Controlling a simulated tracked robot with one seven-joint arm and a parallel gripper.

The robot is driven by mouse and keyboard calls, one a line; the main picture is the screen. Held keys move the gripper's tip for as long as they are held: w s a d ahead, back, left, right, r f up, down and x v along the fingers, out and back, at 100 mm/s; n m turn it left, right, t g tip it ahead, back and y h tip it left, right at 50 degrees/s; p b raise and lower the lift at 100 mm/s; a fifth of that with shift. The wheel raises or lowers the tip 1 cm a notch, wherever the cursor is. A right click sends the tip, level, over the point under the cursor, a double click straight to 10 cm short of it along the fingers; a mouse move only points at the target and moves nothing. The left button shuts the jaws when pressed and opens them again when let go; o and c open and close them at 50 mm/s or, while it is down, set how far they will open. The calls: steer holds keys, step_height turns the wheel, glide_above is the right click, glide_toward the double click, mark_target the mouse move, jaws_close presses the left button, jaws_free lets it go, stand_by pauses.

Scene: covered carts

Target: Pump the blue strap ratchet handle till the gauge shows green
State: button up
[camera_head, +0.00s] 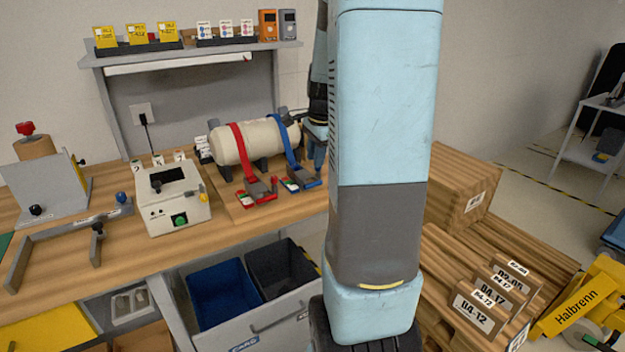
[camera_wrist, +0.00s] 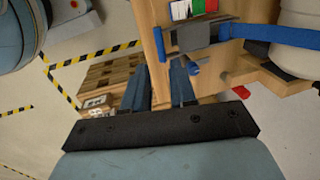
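The blue strap (camera_head: 284,140) goes over a cream tank (camera_head: 240,141) on the workbench and runs to the blue ratchet (camera_head: 302,181) at its front right. In the wrist view the blue strap (camera_wrist: 285,36) meets the ratchet's grey handle (camera_wrist: 208,36). Beside the handle is a gauge (camera_wrist: 195,8) with green, white and red parts; I cannot make out its pointer. My gripper (camera_wrist: 167,65) has its two fingers apart with nothing seen between them, beside the ratchet and over the board's edge. In the head view my arm partly hides it.
A red strap (camera_head: 240,150) with a red ratchet (camera_head: 258,191) lies close left of the blue one. A white box with a green button (camera_head: 180,221) stands further left. Wooden crates (camera_head: 462,190) are on the right. A shelf (camera_head: 190,52) is above the bench's back.

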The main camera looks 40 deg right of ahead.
mark_target(313, 184)
steer(key=f, duration=0.3)
steer(key=w+f, duration=0.1)
steer(key=f, duration=0.4)
steer(key=shift+w+f, duration=0.35)
steer(key=shift+c, duration=0.3)
jaws_close()
